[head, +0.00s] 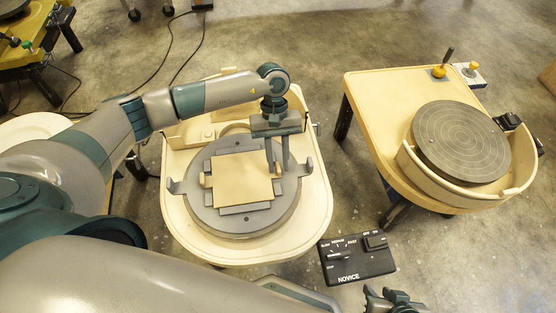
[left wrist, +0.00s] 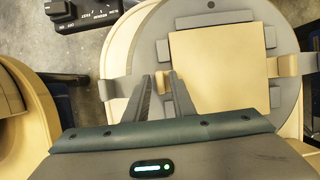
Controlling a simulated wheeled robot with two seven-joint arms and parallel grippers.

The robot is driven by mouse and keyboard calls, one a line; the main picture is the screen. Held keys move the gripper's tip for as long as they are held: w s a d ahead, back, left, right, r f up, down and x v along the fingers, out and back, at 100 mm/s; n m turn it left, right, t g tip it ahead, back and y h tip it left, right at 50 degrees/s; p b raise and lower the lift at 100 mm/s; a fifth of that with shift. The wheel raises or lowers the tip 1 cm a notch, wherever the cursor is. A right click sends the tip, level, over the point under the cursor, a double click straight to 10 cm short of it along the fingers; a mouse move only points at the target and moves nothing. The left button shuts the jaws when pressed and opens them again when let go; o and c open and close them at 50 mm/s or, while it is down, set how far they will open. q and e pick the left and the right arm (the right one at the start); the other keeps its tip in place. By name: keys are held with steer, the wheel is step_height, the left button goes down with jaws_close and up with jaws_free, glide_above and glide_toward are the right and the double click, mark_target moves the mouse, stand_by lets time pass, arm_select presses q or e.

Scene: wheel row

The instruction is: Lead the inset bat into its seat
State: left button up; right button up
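The inset bat (head: 242,181) is a tan square with small upright tabs at two opposite sides. It lies over the grey wheel head (head: 208,221), among grey bars that frame its seat. It also shows in the left wrist view (left wrist: 218,65), close along the bars; I cannot tell whether it is flush. My left gripper (head: 279,168) points down at the bat's right-hand tab in the head view, its fingers a narrow gap apart and apparently closed on that tab. My right gripper (head: 390,299) is partly cut off at the bottom edge.
A cream splash pan (head: 315,215) surrounds the wheel head, with grey hooked brackets (head: 308,166) at its sides. A black control box marked NOVICE (head: 357,260) sits in front at the right. A second wheel (head: 461,141) stands on a tan table at right. Bare floor lies between.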

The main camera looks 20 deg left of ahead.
arm_select(q)
steer(key=shift+v, duration=1.75)
steer(key=shift+o, duration=0.3)
steer(key=o, duration=0.5)
steer(key=o, duration=1.4)
